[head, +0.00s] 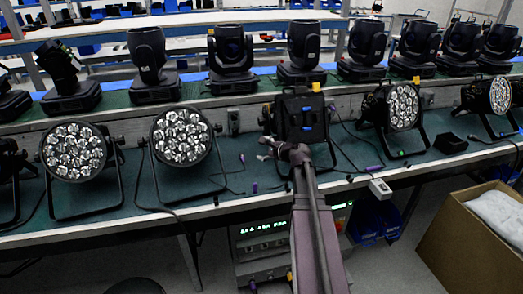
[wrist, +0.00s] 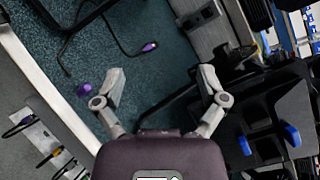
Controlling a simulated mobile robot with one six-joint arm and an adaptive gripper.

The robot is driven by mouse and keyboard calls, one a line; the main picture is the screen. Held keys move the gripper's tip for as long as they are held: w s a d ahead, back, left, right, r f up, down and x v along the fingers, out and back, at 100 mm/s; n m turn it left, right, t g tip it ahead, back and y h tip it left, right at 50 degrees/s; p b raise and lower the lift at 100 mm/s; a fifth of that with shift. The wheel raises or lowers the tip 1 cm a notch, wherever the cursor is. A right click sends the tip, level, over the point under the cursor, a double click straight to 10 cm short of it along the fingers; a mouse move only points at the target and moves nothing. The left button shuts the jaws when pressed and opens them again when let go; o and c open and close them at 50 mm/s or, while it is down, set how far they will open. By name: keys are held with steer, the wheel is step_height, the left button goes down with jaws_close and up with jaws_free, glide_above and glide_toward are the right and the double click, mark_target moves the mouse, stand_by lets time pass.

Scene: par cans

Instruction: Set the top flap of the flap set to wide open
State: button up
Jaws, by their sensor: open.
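The flap set is the black flapped front of the middle par can (head: 301,120), with small blue and yellow tabs at its edges. Which flap is the top one and how far it stands open is hard to tell in the head view. Black panels with blue tabs (wrist: 262,115) show at the right in the wrist view, probably part of that flap set. My gripper (head: 277,147) is in front of the flap set's lower part in the head view. In the wrist view my gripper (wrist: 161,75) has its fingers spread, with only the bench top between them. It holds nothing.
Par cans with bare lamp faces stand left (head: 182,137) and right (head: 402,107) along the green bench (head: 235,180). Black moving-head lights (head: 231,55) line the shelf behind. Loose cables and a purple connector (wrist: 84,90) lie on the bench. A cardboard box (head: 470,235) stands at lower right.

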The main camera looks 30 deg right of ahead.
steer(key=shift+a+f, duration=0.15)
steer(key=shift+a, duration=0.2)
steer(key=m+t+h, duration=0.4)
steer(key=m+h, duration=0.4)
steer(key=m, duration=0.7)
glide_toward(307, 109)
steer(key=s, duration=0.3)
steer(key=shift+a, duration=0.3)
steer(key=shift+w, duration=0.1)
steer(key=x, duration=1.3)
steer(key=shift+w, duration=0.3)
steer(key=c, duration=1.2)
